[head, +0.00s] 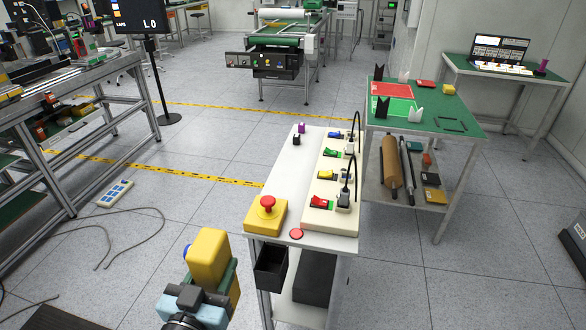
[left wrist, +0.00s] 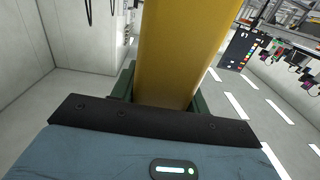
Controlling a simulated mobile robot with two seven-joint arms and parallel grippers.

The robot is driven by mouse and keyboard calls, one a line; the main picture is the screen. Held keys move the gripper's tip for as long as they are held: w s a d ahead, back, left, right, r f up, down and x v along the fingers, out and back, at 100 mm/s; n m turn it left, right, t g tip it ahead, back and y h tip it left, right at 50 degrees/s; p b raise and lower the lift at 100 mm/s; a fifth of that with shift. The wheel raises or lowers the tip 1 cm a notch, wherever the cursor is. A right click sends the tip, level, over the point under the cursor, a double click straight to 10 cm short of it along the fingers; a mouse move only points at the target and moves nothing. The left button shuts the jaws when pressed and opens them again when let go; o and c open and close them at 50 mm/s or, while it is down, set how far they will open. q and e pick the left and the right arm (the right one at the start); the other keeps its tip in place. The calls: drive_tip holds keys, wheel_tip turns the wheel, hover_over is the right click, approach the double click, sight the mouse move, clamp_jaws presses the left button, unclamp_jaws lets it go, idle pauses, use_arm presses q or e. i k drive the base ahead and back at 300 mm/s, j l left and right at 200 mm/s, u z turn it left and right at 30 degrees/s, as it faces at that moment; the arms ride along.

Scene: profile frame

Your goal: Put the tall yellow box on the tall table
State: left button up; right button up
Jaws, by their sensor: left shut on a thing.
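The tall yellow box (head: 208,256) stands roughly upright in my left gripper (head: 215,278), low in the head view. The gripper's green fingers are shut on its lower part. In the left wrist view the box (left wrist: 180,45) rises between the fingers (left wrist: 165,97) and fills the upper middle. The box is held left of the white table (head: 284,185), apart from it. A green-topped table (head: 440,120) stands behind it to the right. I cannot tell for certain which is the tall table. My right gripper is out of view.
The white table bears a red emergency button on a yellow base (head: 266,212), a switch panel (head: 328,215) with black cables, and small blocks. A black bin (head: 270,268) hangs at its front. A cable (head: 125,245) lies on the floor at left. Floor between workbench and white table is mostly clear.

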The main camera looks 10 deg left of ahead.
sight(288, 163)
drive_tip(key=i+j, duration=0.15)
drive_tip(key=j, duration=0.25)
drive_tip(key=i+j, duration=0.1)
drive_tip(key=j, duration=0.3)
drive_tip(key=i+j, duration=0.15)
drive_tip(key=j, duration=0.25)
drive_tip(key=i+j, duration=0.15)
drive_tip(key=j, duration=0.25)
drive_tip(key=i+j, duration=0.1)
drive_tip(key=j, duration=0.35)
drive_tip(key=z, duration=0.7)
